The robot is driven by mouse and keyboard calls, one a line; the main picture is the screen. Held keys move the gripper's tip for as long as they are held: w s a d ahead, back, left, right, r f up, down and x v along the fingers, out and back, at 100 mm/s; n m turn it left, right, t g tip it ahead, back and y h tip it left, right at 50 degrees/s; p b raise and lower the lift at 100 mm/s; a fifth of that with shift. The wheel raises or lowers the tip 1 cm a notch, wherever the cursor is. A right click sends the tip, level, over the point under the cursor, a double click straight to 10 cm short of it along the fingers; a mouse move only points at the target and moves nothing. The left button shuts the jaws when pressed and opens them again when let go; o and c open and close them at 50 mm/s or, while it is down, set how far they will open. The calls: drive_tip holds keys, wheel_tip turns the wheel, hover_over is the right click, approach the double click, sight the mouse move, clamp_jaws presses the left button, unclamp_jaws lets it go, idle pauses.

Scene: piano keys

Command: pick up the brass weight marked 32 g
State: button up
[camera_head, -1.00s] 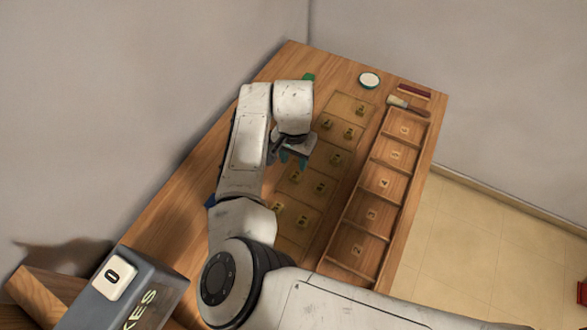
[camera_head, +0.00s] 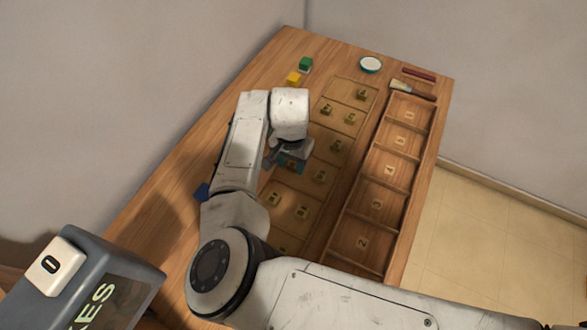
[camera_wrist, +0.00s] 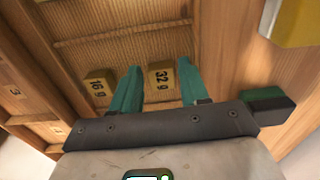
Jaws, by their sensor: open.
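The brass weight marked 32 g (camera_wrist: 162,80) sits in a shallow wooden tray compartment in the wrist view, its label facing me. My gripper (camera_wrist: 158,68) is open, with one teal finger on each side of that weight in the picture. I cannot tell how far below the fingertips it lies. The weight marked 16 g (camera_wrist: 97,85) stands to the left, outside the left finger. In the head view my gripper (camera_head: 290,163) is over the middle of the weight tray (camera_head: 316,199) and hides most of what is under it.
Several other brass weights (camera_head: 336,146) stand in the tray. A numbered wooden box (camera_head: 359,213) lies along its right side. A yellow block (camera_head: 294,78), a green block (camera_head: 306,64), a round dish (camera_head: 370,65) and a brush (camera_head: 411,90) are at the back.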

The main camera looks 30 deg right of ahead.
drive_tip(key=shift+f, duration=0.45)
drive_tip(key=c, duration=0.8)
drive_tip(key=shift+r, duration=0.15)
